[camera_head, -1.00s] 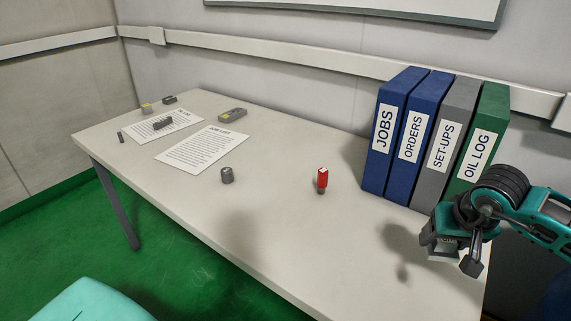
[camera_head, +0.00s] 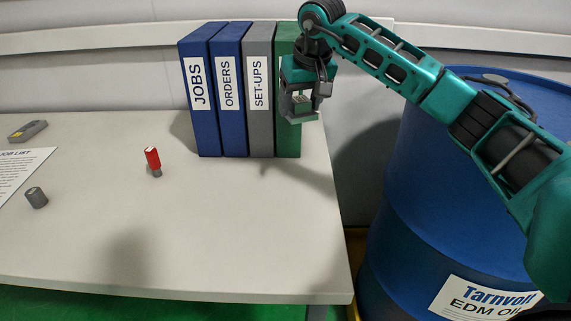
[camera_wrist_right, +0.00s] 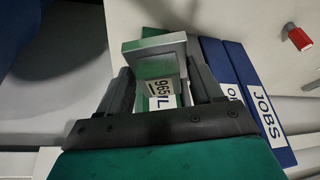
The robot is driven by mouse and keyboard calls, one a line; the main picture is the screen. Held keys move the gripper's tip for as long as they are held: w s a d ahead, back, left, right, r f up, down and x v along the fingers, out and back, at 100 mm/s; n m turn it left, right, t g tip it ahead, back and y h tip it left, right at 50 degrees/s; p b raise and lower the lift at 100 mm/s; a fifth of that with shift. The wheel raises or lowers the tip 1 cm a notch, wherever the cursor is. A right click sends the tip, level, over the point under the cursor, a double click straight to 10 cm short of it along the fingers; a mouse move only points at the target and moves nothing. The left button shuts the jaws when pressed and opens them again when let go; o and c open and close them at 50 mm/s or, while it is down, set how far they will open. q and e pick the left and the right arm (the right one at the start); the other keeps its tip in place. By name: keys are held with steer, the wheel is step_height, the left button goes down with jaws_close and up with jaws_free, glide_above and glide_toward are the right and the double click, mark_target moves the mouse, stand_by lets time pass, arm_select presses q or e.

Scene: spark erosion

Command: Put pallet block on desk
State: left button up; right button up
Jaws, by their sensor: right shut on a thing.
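The pallet block (camera_head: 301,116) is a small grey metal piece with a flat square plate. My right gripper (camera_head: 304,98) is shut on it and holds it in front of the green binder, above the back right part of the desk (camera_head: 220,215). In the right wrist view the block (camera_wrist_right: 155,47) sits between the two fingers of the gripper (camera_wrist_right: 160,80), its plate beyond the fingertips. A dark shadow lies on the desk below. My left gripper is not in view.
Blue, grey and green binders (camera_head: 229,100) stand at the back of the desk. A red-handled tool (camera_head: 153,160), a grey cylinder (camera_head: 36,198), a grey device (camera_head: 27,131) and a paper sheet (camera_head: 22,170) lie left. A blue drum (camera_head: 430,200) stands right. The front middle is clear.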

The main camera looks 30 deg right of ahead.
steer(key=b, duration=0.2)
glide_above(296, 174)
steer(key=s, duration=0.1)
step_height(296, 174, down, 12)
steer(key=shift+s+a+r, duration=0.1)
steer(key=shift+s+r, duration=0.05)
steer(key=shift+f+b, duration=0.3)
steer(key=shift+f, duration=0.1)
step_height(296, 174, down, 4)
steer(key=shift+r+b, duration=0.25)
steer(key=shift+b, duration=0.2)
steer(key=shift+f, duration=0.25)
steer(key=o, duration=1)
steer(key=shift+f, duration=0.1)
steer(key=o, duration=0.5)
steer(key=shift+c, duration=0.2)
